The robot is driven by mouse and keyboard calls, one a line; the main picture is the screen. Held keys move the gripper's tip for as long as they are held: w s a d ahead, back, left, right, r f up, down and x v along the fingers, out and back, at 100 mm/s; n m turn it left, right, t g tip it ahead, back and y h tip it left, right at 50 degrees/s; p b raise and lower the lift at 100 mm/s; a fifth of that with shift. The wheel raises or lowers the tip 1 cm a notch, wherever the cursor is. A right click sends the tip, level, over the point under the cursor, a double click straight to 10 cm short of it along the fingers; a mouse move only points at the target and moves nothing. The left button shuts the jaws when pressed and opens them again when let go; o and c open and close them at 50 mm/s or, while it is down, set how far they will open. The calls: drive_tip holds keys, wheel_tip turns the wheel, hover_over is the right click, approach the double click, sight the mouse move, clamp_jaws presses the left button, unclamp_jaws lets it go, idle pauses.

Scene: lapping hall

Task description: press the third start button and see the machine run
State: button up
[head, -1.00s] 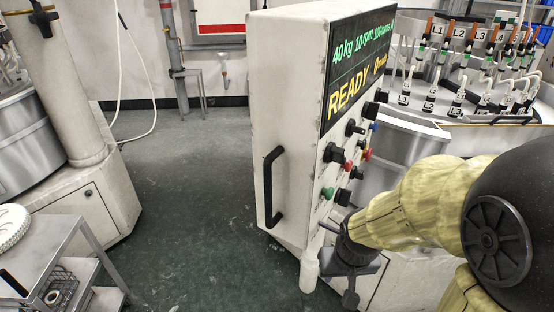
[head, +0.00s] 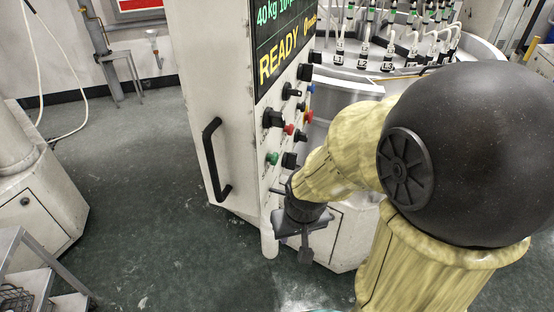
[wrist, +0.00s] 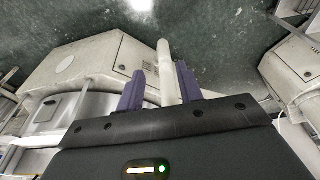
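The control cabinet (head: 200,100) stands left of my arm, its narrow front set with buttons and knobs. Its display (head: 283,45) reads READY, cut off at the top. A green button (head: 272,158) sits low on the panel; red buttons (head: 289,129) and a blue one (head: 310,88) are higher, among black knobs. I cannot read any labels that number a start button. My gripper (head: 304,248) hangs below the buttons, beside the cabinet, pressing nothing. In the wrist view its purple fingers (wrist: 160,88) are apart; a white tube (wrist: 165,62) shows between them, contact unclear.
Behind the panel is a round machine (head: 345,85) with several labelled hoses. The cabinet has a black handle (head: 213,160). A metal cart (head: 25,265) stands at lower left. Green floor (head: 140,180) is clear between cart and cabinet.

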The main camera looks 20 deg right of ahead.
drive_tip(key=shift+c, duration=0.3)
clamp_jaws()
idle(1.3)
